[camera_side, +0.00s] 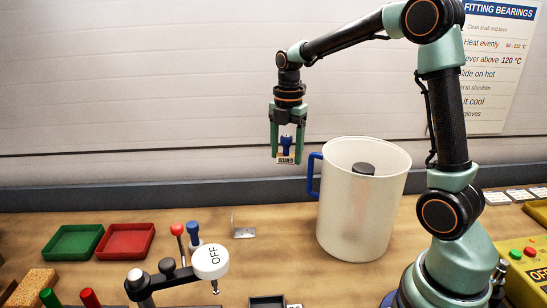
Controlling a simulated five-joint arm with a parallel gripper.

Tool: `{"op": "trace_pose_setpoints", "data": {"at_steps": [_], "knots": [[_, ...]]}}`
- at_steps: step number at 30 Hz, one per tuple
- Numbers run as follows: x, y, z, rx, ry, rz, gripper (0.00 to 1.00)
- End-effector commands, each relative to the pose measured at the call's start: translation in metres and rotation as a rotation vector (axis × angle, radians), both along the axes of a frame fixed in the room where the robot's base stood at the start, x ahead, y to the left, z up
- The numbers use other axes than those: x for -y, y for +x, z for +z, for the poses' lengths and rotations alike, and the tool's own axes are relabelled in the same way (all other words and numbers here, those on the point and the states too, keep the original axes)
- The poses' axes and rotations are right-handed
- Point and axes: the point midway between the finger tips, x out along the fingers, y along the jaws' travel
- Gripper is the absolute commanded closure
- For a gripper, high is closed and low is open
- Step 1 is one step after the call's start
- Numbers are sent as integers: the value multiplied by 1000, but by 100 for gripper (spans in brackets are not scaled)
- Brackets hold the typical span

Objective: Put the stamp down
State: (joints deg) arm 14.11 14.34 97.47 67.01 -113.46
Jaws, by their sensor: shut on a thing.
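The stamp (286,150) has a blue handle and a pale block with dark lettering on its lower face. My gripper (287,150) points down and is shut on the stamp, with one finger on each side of it. It holds the stamp in the air, well above the bench, to the left of the large white mug. Nothing touches the stamp's underside.
The large white mug (345,215) with a blue handle stands on the bench (190,285); a dark object shows inside it. Green (73,243) and red (126,241) trays lie at left. A metal bracket (242,229) sits behind.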

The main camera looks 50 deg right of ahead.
Motion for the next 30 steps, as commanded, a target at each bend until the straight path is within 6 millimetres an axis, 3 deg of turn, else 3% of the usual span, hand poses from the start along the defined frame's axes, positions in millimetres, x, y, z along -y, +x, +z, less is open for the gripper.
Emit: {"op": "trace_pose_setpoints", "data": {"at_steps": [6, 12, 17, 20, 30], "knots": [[-70, -32, 7, 1, 2, 81, 89], [-113, -66, 4, -4, 3, 135, 89], [-126, -79, -2, -7, 3, 151, 89], [-127, -81, -18, -12, 3, 153, 89], [-126, -81, -101, -15, 4, 152, 89]]}}
